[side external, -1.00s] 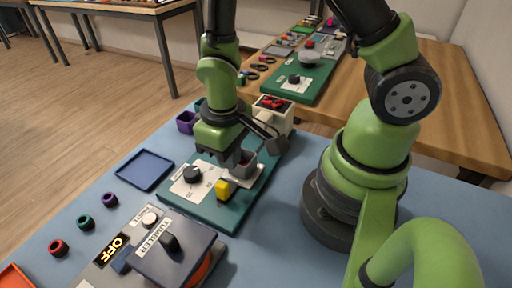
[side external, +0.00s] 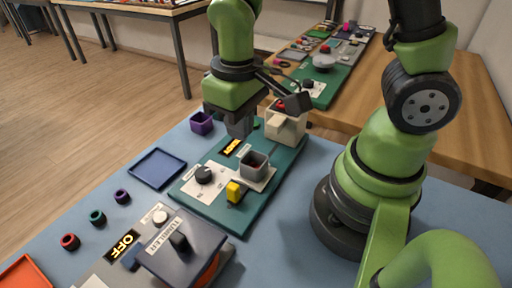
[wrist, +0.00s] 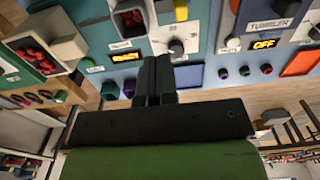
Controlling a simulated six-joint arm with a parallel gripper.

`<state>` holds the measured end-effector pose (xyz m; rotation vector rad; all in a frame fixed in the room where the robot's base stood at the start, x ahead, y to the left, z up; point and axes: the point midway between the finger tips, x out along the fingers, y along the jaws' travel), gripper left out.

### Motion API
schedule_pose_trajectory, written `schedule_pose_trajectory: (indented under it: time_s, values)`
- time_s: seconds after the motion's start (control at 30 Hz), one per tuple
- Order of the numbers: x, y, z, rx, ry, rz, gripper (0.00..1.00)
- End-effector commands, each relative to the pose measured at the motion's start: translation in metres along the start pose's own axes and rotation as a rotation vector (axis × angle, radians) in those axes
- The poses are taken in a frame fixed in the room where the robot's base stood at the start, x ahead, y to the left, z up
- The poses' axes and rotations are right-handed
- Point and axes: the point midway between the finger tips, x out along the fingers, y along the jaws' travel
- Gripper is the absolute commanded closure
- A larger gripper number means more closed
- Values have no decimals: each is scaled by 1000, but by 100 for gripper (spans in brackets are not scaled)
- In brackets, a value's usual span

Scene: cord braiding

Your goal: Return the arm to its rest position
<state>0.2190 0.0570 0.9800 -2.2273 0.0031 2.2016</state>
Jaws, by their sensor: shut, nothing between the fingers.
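My gripper (side external: 238,128) hangs fingers-down above the far end of the teal board (side external: 222,213), shut and empty. In the wrist view its two dark fingers (wrist: 155,80) are together with nothing between them. The upper arm is folded up above it, partly out of the picture. On the board, a grey square cup (side external: 254,165), a yellow block (side external: 234,192) and a black dial (side external: 203,174) stand clear of the fingers. A cream box (side external: 286,124) with red pieces is close to the right of the gripper.
A tumbler unit (side external: 182,245) with an OFF display (side external: 122,245) stands at the front. A blue tray (side external: 157,168), a purple box (side external: 201,122) and small coloured rings (side external: 97,217) lie at left. A second green board (side external: 322,88) sits on the wooden table behind.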

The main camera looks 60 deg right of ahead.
Motion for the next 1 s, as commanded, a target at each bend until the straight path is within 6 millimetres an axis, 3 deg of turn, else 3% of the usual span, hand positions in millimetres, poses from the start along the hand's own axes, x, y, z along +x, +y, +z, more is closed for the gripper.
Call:
schedule_pose_trajectory:
  time_s: [0.23, 0.5, 0.73, 1.0]
  values:
    - [-65, 13, 6, 125, 182, -83, 100]
    - [-134, 27, 44, 275, 434, -209, 100]
    - [-156, 30, 69, 328, 560, -271, 100]
    - [-158, 30, 74, 334, 578, -281, 100]
